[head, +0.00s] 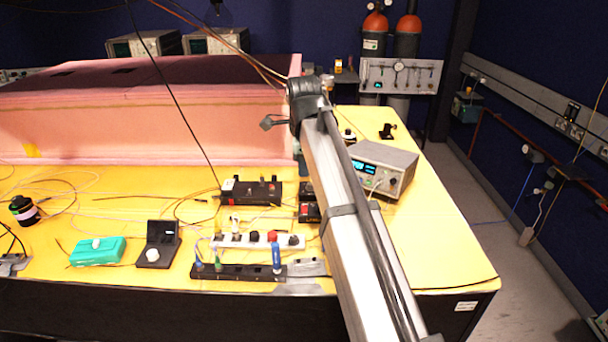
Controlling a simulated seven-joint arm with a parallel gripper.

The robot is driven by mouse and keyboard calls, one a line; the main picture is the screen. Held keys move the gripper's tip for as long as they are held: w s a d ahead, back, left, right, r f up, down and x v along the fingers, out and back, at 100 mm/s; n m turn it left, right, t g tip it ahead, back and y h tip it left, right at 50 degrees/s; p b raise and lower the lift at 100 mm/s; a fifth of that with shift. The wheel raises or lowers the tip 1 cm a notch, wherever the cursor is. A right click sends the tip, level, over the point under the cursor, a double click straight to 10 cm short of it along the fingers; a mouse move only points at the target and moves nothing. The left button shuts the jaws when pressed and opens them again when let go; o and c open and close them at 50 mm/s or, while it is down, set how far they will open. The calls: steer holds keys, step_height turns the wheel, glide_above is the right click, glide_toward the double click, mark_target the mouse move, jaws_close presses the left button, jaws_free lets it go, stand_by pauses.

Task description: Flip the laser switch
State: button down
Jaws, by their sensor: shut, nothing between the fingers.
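I cannot tell for certain which part is the laser switch. A black box (252,192) with small knobs and a red part on top stands on the yellow table, left of my arm. A second small black box (308,213) with a reddish part lies partly behind my arm. My gripper cannot be made out.
A pink foam enclosure (140,115) fills the back left. A grey instrument (384,168) with a lit display stands right of my arm. A black strip (238,272) with coloured plugs, a teal box (98,251) and loose cables lie near the front. The table's right side is mostly clear.

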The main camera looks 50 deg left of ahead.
steer(key=shift+r, duration=0.15)
steer(key=shift+w+a+r, duration=0.1)
steer(key=shift+w+a, duration=0.35)
steer(key=shift+w, duration=0.1)
glide_toward(305, 206)
steer(key=f, duration=0.4)
steer(key=w+a+f, duration=0.1)
steer(key=f, duration=0.1)
steer(key=shift+f, duration=0.35)
steer(key=shift+f, duration=0.2)
stand_by(0.6)
